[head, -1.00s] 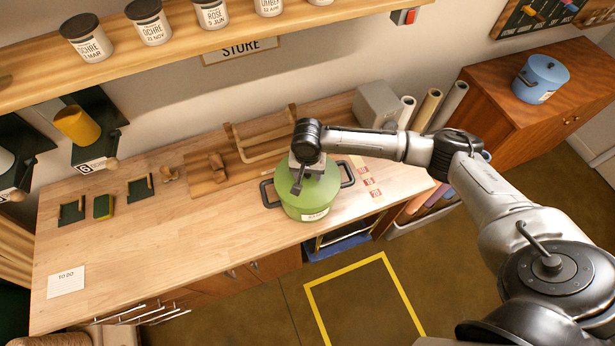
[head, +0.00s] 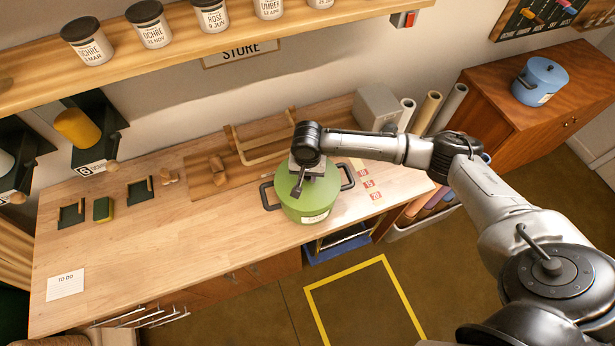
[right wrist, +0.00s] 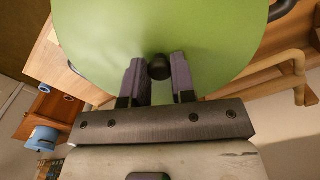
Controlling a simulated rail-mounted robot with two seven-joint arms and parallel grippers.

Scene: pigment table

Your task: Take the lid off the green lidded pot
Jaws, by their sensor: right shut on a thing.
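The green lidded pot (head: 306,204) stands on the wooden workbench, with a dark handle on each side and a white label on its front. My right gripper (head: 297,187) is over the middle of its lid, pointing down. In the right wrist view the green lid (right wrist: 110,35) fills the upper part, and the two fingers (right wrist: 159,75) are shut on its dark round knob (right wrist: 159,66). The lid appears seated on the pot; a gap at the rim cannot be made out. My left gripper is out of view.
A wooden rack (head: 262,137) lies behind the pot, and a grey box (head: 376,106) stands at the back right. A blue pot (head: 540,81) stands on the brown cabinet. The shelf (head: 180,52) with jars runs above. The bench's left front (head: 150,250) is largely clear.

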